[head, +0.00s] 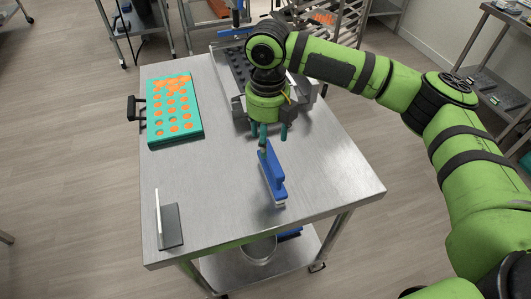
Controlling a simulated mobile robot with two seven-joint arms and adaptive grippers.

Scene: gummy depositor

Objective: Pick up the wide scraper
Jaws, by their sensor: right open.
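A blue tool with a pale lower edge (272,180) lies lengthwise near the middle of the steel table. A flat dark grey piece with an upright white strip (170,226) is at the table's front left. I cannot tell for certain which of the two is the wide scraper. My right gripper (272,134) points down at the far end of the blue tool, its teal fingers apart. It holds nothing that I can see; whether a finger touches the tool is unclear. My left gripper is not in view.
A teal mould tray (150,130) with orange-filled cavities sits at the table's left edge, beside a black handle (131,108). A metal tray machine (235,65) stands behind my right gripper. The table's (325,170) right front and left middle are clear.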

